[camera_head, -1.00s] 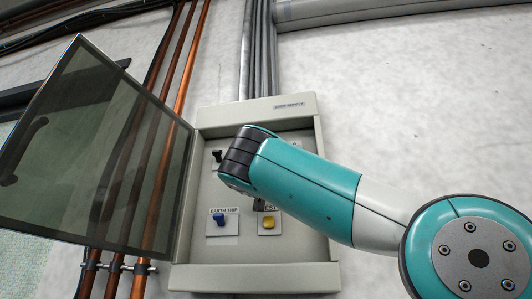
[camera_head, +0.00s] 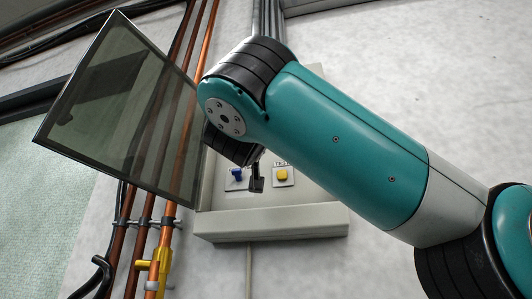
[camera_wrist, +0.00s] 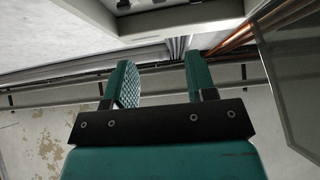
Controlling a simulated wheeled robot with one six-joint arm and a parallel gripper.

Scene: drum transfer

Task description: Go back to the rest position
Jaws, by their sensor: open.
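My gripper (camera_wrist: 160,82) shows in the wrist view with its two teal fingers apart and nothing between them. It is below the light grey switch panel (camera_wrist: 170,18), whose underside fills the top of that view. In the head view my teal arm covers the upper and right parts of the same panel (camera_head: 270,223). A blue switch (camera_head: 236,175) and a yellow switch (camera_head: 282,175) show below the arm. My gripper is mostly hidden there behind the arm; the dark piece between the switches may be part of it.
The panel's tinted glass door (camera_head: 120,110) stands open to the left and shows at the right of the wrist view (camera_wrist: 295,75). Copper pipes (camera_head: 160,240) with a yellow valve (camera_head: 165,262) run down behind it. The wall to the right is bare.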

